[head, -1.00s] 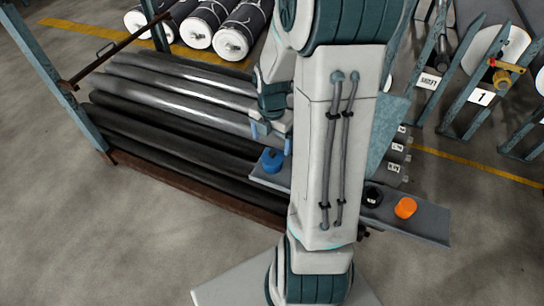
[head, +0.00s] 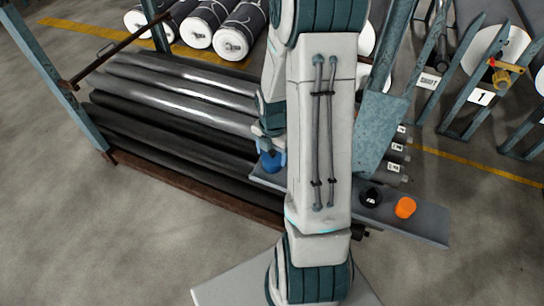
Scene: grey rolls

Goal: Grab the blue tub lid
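The blue tub lid (head: 270,163) sits at the left end of a narrow grey shelf, partly hidden by my gripper. My gripper (head: 271,157) is down at the lid, with a pale blue finger on its left and another on its right. The view is too small to tell whether the fingers touch the lid or stand a little apart from it. My arm hides the middle of the shelf.
The grey shelf (head: 428,222) also holds a black lid (head: 371,196) and an orange lid (head: 405,208) at its right part. A rack of dark rolls (head: 170,118) lies just left of the blue lid. A blue-grey post (head: 381,125) stands right of my arm.

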